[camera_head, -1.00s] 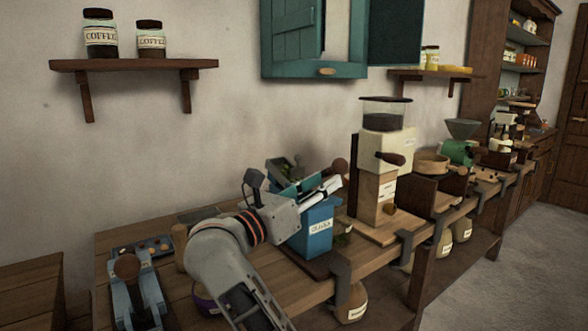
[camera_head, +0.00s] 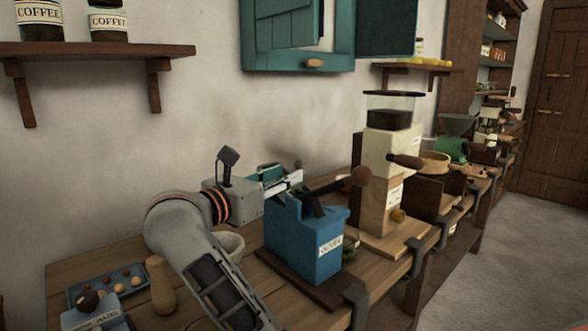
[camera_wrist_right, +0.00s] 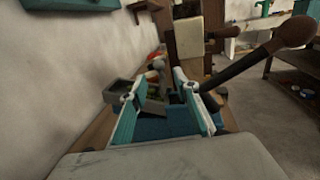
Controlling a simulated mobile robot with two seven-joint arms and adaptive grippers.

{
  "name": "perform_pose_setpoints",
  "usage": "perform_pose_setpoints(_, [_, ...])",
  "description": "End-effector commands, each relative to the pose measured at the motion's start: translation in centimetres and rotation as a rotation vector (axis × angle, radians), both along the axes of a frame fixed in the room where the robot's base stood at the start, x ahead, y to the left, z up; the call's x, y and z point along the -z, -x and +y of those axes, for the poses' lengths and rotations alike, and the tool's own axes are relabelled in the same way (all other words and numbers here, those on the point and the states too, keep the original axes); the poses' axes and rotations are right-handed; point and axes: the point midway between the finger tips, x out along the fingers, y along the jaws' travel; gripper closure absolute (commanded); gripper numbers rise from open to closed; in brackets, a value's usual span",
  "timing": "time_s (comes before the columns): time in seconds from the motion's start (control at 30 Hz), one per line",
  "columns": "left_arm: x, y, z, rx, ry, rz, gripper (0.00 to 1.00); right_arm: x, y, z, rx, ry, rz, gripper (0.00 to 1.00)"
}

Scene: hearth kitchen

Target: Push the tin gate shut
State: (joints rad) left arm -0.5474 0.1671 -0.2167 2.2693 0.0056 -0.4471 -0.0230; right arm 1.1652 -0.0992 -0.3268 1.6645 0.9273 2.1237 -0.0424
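A blue tin box (camera_head: 305,245) with a small white label stands on a dark board on the bench. A dark lever with a brown ball knob (camera_head: 361,176) slants up from its top to the right; the knob also shows in the right wrist view (camera_wrist_right: 294,31). I cannot tell which part is the gate or how it stands. My right gripper (camera_head: 281,179) is at the box's upper left, behind its top edge. In the right wrist view its teal-lined fingers (camera_wrist_right: 157,88) are apart, with blue surface between and below them. My left gripper is not in view.
A cream grinder (camera_head: 388,150) stands close to the right of the box. A tray of nuts (camera_head: 108,285), a wooden peg (camera_head: 161,287) and a pale bowl (camera_head: 230,244) are on the left. The wall with a shelf (camera_head: 95,53) rises behind the bench (camera_head: 70,266).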

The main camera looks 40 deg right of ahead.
Motion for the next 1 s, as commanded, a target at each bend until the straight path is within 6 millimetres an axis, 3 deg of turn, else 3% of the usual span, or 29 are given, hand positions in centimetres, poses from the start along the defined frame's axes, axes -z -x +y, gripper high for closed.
perform_pose_setpoints(0.13, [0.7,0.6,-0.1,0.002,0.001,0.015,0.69,0.3,-0.7,-2.5,0.004,0.003,0.003,0.69])
perform_pose_setpoints(0.33, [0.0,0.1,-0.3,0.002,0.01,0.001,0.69,0.3,-1.4,-4.9,0.003,0.002,0.004,0.69])
perform_pose_setpoints(0.73, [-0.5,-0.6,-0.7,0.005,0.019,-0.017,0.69,0.1,-1.6,-5.8,0.001,0.0,0.001,0.69])
perform_pose_setpoints(0.77, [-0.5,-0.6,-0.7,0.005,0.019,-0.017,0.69,0.1,-1.6,-5.8,0.001,0.0,0.001,0.72])
perform_pose_setpoints(0.87, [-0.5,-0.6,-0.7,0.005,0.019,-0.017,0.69,0.1,-1.6,-5.8,0.001,0.0,0.001,0.98])
perform_pose_setpoints(1.0, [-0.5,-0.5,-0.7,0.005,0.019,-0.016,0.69,0.1,-1.6,-5.8,0.001,0.0,0.001,1.0])
